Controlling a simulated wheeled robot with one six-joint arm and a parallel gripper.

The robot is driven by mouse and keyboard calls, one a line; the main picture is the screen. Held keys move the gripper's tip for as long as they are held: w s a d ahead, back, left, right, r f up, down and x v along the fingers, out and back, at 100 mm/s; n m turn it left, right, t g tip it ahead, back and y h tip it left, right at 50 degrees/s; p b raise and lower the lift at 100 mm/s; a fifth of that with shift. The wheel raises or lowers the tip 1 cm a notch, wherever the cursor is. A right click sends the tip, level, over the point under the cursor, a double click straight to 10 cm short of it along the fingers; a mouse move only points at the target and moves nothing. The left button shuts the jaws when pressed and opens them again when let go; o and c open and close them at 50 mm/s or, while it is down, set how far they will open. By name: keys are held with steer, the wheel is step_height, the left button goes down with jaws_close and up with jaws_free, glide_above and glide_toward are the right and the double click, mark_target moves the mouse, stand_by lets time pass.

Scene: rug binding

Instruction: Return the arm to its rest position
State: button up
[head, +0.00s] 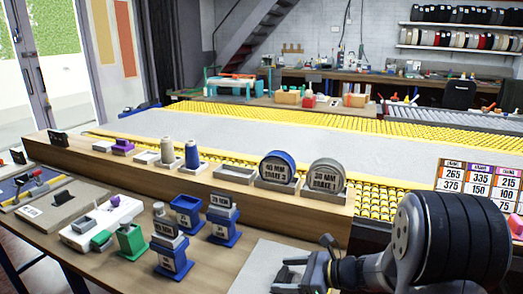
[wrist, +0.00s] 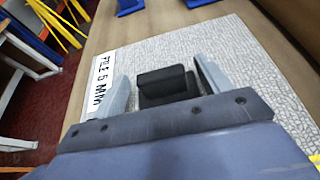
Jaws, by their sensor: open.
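My gripper (head: 284,278) is low at the front right of the workbench in the head view, over a pale grey mat (head: 250,262). In the wrist view my gripper (wrist: 163,70) has its two grey fingers spread apart. A dark block (wrist: 166,82) shows between the fingers, with gaps at its sides. Whether it rests on the mat is hard to tell. My arm bends down from the right of the head view.
Blue stands (head: 222,230) and a green stand (head: 131,240) are left of the mat. Behind, a wooden ledge (head: 235,177) carries two round tape reels (head: 278,167), a blue spool (head: 192,154) and a pale spool. A price board (head: 477,183) is at right, near my arm.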

steer(key=shift+x, duration=0.9)
steer(key=shift+d+r, duration=0.2)
steer(key=shift+r, duration=1.2)
